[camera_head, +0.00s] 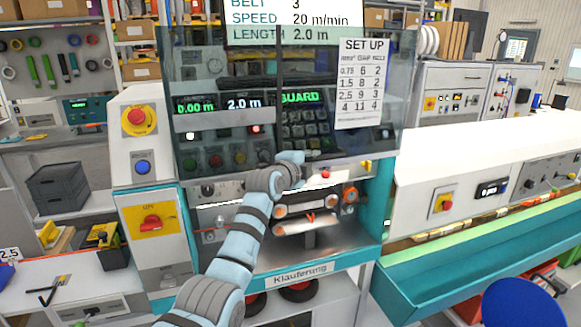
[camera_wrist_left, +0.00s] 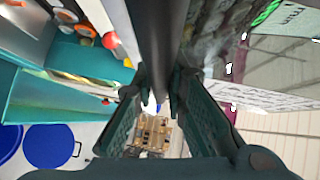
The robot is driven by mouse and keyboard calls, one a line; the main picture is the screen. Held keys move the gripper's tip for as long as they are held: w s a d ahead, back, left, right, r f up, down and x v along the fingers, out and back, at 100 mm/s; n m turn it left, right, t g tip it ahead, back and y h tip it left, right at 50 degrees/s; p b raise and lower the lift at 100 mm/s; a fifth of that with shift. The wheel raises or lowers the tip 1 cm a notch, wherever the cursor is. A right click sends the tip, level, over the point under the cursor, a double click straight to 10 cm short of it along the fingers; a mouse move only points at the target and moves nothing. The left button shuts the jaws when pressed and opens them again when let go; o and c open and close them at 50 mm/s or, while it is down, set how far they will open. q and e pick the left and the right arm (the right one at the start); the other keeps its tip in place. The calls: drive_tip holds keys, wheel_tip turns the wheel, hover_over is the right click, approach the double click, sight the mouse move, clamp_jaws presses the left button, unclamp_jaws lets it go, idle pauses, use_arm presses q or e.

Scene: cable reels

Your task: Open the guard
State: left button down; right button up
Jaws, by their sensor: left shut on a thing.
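The guard (camera_head: 222,75) is a clear, tinted panel hanging in front of the machine's control panel, with its lower edge near the rollers. My left arm reaches up from the bottom of the head view to this lower edge. My left gripper (camera_head: 292,160) is there, partly hidden by my own wrist. In the left wrist view, the fingers of my left gripper (camera_wrist_left: 157,88) close on a dark bar (camera_wrist_left: 158,40), apparently the guard's handle. The exact contact is hard to see. My right gripper is in neither view.
Behind the guard are a keypad, a display (camera_head: 300,97) and buttons. Rollers (camera_head: 305,205) sit below it. A red stop button (camera_head: 137,119) is on the left housing. A white machine with a teal trough (camera_head: 440,285) stands right. A blue round seat (camera_head: 520,303) is at lower right.

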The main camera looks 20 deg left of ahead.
use_arm(q)
drive_tip(key=shift+r, duration=0.1)
drive_tip(key=c, duration=1.6)
unclamp_jaws()
drive_tip(key=shift+s, duration=0.1)
drive_tip(key=v, duration=1.2)
